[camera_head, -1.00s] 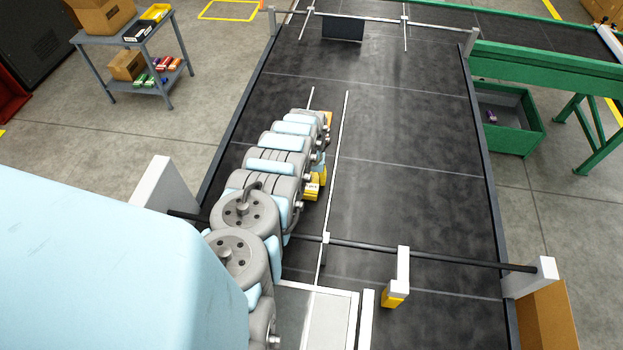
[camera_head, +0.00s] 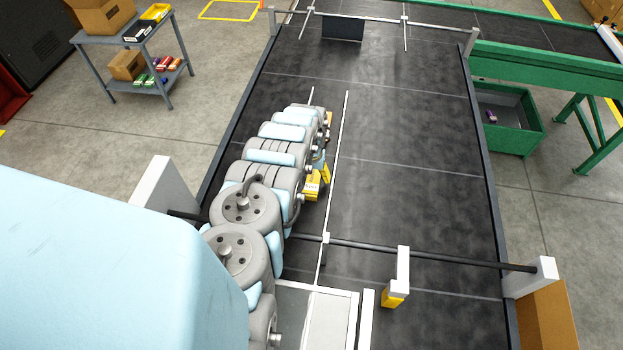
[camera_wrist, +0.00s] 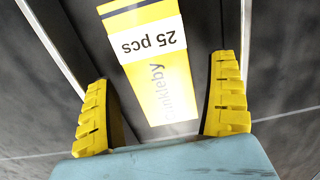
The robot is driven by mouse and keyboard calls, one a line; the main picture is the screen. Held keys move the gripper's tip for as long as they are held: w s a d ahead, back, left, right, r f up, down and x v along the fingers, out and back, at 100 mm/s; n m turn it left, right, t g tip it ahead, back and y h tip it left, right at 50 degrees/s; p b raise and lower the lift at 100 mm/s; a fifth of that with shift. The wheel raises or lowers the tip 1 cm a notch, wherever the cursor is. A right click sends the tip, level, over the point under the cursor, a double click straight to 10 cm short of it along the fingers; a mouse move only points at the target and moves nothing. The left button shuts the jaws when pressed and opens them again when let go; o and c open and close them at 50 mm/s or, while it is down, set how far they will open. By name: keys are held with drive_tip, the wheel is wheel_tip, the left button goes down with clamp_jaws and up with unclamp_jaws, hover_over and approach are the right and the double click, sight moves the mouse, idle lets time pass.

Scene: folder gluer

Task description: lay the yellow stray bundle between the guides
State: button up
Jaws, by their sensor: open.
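The yellow bundle (camera_wrist: 152,60) has a white label reading "25 pcs". In the wrist view it lies on the dark belt between two pale guide rails, the left rail (camera_wrist: 52,42) and the right rail (camera_wrist: 246,60), apart from both. In the head view part of the bundle (camera_head: 311,190) shows beside my arm, just left of the right guide rail (camera_head: 336,165). My gripper (camera_wrist: 165,105) is open, with a yellow finger on either side of the bundle's near end and gaps to both. My arm hides most of the left rail in the head view.
A dark crossbar (camera_head: 430,256) spans the belt, with a white bracket (camera_head: 403,268) and a yellow block (camera_head: 393,298) below it. The belt (camera_head: 420,190) right of the guides is clear. A green bin (camera_head: 508,135) and a cart (camera_head: 130,55) stand beyond the belt edges.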

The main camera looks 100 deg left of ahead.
sight(312, 179)
drive_tip(key=shift+d+r, duration=0.1)
drive_tip(key=shift+r, duration=0.45)
wheel_tip(312, 179, up, 10)
drive_tip(key=b, duration=0.1)
drive_tip(key=shift+f, duration=0.15)
drive_tip(key=shift+w, duration=0.1)
idle(0.7)
